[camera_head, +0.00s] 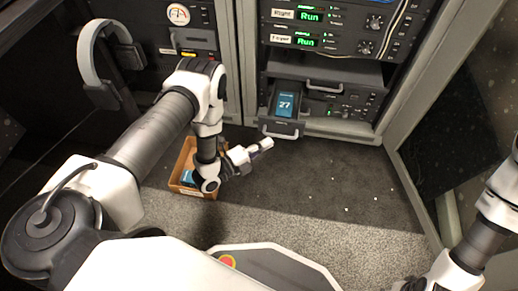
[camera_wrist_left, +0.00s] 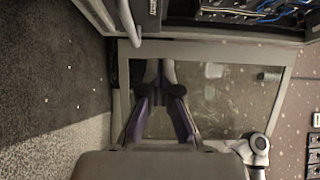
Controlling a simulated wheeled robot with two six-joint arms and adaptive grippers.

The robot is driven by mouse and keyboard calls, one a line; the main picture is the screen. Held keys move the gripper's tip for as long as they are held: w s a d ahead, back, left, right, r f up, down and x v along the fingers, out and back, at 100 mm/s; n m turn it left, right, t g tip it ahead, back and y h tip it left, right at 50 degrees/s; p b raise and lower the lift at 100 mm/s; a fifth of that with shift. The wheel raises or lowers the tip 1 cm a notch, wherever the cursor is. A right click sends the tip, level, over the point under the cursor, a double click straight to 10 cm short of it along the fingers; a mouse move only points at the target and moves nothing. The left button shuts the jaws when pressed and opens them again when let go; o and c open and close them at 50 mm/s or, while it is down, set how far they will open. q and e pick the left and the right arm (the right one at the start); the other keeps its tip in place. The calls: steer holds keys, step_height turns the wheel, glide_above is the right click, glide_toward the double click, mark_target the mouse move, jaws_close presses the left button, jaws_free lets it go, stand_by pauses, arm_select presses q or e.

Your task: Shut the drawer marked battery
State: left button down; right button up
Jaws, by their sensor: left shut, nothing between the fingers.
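A dark drawer (camera_head: 282,129) stands pulled out at the bottom of the rack, with a blue item marked 27 (camera_head: 287,104) in it. A pale bar handle runs along its front. Its label is too small to read, so I cannot tell if it says battery. My left gripper (camera_head: 266,144) is shut and empty, just in front of and below the drawer's left front corner, apparently apart from it. Its closed fingers also show in the left wrist view (camera_wrist_left: 160,78). My right arm shows at the lower right, with its fingers not clearly visible.
Above the drawer is a flat dark panel with a handle (camera_head: 325,87). Rack units with green Run displays (camera_head: 311,17) sit higher. An orange-brown bin (camera_head: 184,166) stands on the floor behind my left arm. Carpet right of the drawer is clear apart from small white specks.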

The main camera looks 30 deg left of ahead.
mark_target(289, 122)
arm_select(q)
steer(key=w+b, duration=0.1)
steer(key=w, duration=0.1)
steer(key=w+d+b, duration=0.1)
steer(key=w, duration=0.2)
steer(key=w+b, duration=0.2)
steer(key=shift+w+d+f, duration=0.2)
steer(key=shift+w, duration=0.05)
steer(key=shift+w+a+r, duration=0.1)
steer(key=shift+w+r, duration=0.1)
steer(key=shift+w, duration=0.15)
arm_select(e)
step_height(289, 122, down, 5)
steer(key=shift+w+r, duration=0.1)
